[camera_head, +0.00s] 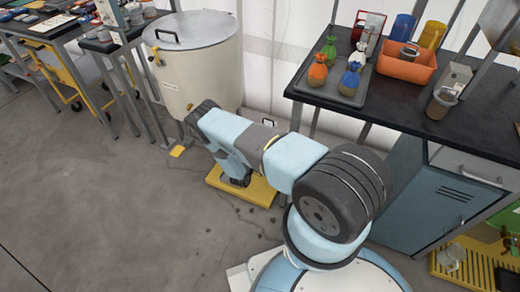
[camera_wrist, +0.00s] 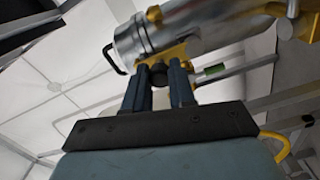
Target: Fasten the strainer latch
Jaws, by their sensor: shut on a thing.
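In the wrist view a silvery metal cylinder (camera_wrist: 205,25) with yellow brackets (camera_wrist: 154,14) crosses the top; it looks like the strainer body. A thin black handle (camera_wrist: 113,62) sticks out at its left end. My gripper (camera_wrist: 160,78) is just below the cylinder, its two dark blue fingers shut on a dark round knob (camera_wrist: 158,73) beside a yellow part, perhaps the latch. How the knob joins the latch, and whether the latch is fastened, cannot be told. In the head view my arm hides the gripper and the strainer.
A large cream drum (camera_head: 195,62) with a grey lid stands behind my arm, and a yellow base (camera_head: 258,192) shows below it. A black-topped bench (camera_head: 400,107) at right carries colored sacks and an orange bin (camera_head: 407,68). The floor at left is clear.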

